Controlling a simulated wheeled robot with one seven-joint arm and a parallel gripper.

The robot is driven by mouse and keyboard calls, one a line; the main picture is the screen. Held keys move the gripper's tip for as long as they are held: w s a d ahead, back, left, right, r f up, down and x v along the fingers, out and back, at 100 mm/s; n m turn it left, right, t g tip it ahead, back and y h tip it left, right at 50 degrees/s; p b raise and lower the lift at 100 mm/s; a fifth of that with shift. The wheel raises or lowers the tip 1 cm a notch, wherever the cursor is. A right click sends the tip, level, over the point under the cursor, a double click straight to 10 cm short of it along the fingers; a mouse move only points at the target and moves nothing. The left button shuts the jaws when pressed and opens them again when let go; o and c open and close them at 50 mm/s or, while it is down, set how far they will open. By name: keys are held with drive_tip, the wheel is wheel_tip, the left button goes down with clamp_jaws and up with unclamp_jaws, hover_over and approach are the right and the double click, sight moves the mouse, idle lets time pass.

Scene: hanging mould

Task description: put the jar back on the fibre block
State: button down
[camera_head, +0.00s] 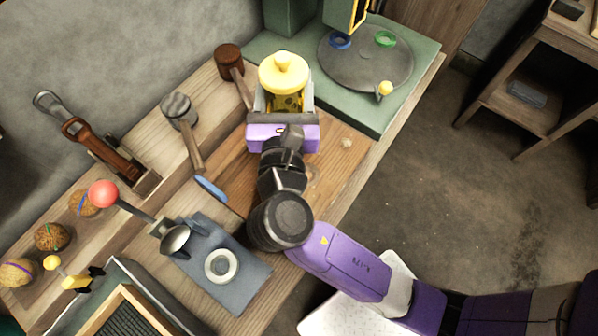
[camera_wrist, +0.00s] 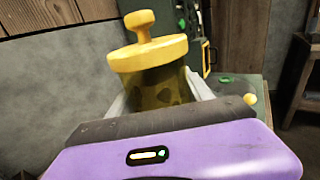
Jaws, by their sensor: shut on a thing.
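The jar (camera_head: 284,75) has a yellow lid with a knob and a dark yellow see-through body with darker spots. It is at the top middle of the head view and also shows in the wrist view (camera_wrist: 150,58). My gripper (camera_head: 285,101) is shut on the jar's body, one pale finger on each side, with the lid above the fingers. In the wrist view the jar leans slightly to the left. Its underside is hidden behind my gripper, so I cannot tell whether it touches anything. I cannot make out the fibre block for certain.
A green bench unit with a grey round plate (camera_head: 366,60) carrying small rings stands behind right. Open floor is at right.

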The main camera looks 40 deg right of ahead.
drive_tip(key=shift+w+a+f+b, duration=0.3)
drive_tip(key=shift+w+f+b, duration=0.35)
drive_tip(key=shift+b, duration=0.15)
wheel_tip(320, 180, down, 20)
drive_tip(key=b, duration=0.4)
drive_tip(key=shift+w, duration=0.1)
drive_tip(key=shift+f, duration=0.15)
drive_tip(key=shift+c, duration=2.2)
unclamp_jaws()
drive_tip(key=v, duration=1.2)
